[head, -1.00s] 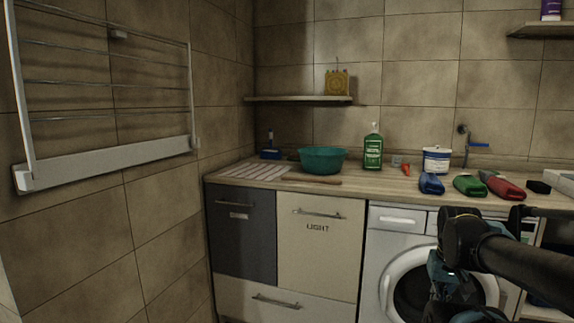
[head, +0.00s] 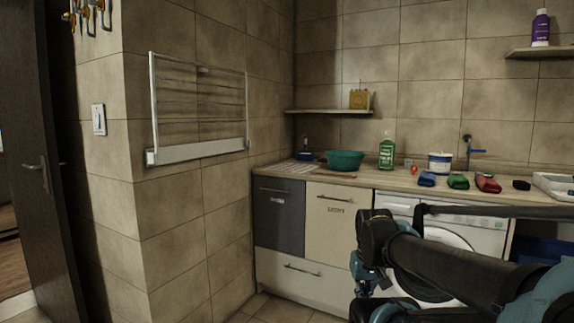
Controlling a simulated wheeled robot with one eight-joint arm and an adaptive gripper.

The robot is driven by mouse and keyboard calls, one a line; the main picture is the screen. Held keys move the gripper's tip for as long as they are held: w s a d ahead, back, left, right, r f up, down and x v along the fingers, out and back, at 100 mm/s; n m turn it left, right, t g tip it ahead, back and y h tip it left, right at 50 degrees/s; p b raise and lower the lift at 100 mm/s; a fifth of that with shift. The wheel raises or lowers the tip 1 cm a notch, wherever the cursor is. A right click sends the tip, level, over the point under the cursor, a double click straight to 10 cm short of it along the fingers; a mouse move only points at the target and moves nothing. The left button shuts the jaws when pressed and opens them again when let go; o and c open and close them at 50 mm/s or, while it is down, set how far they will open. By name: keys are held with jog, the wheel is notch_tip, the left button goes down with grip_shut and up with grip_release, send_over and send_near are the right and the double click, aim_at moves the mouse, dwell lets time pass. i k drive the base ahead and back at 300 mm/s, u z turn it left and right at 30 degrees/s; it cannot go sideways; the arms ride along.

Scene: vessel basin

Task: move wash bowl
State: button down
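The wash bowl is a teal-green round bowl (head: 345,160). It stands upright on the wooden countertop (head: 371,179), towards its left part, above the light cabinet door. My arm reaches in from the lower right, in front of the washing machine. My gripper (head: 364,283) hangs low at the arm's end, well apart from the bowl and below the countertop level. Its fingers are dark and partly hidden, so their opening cannot be made out.
A green bottle (head: 386,152), a white tub (head: 440,163) and several coloured packs (head: 458,181) stand right of the bowl. A wall shelf (head: 330,111) is above it. A drying rack (head: 198,106) hangs on the left wall. A door (head: 38,170) stands far left.

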aim_at(344, 160)
jog(key=u, duration=0.65)
jog(key=i, duration=2.25)
jog(key=z, duration=0.5)
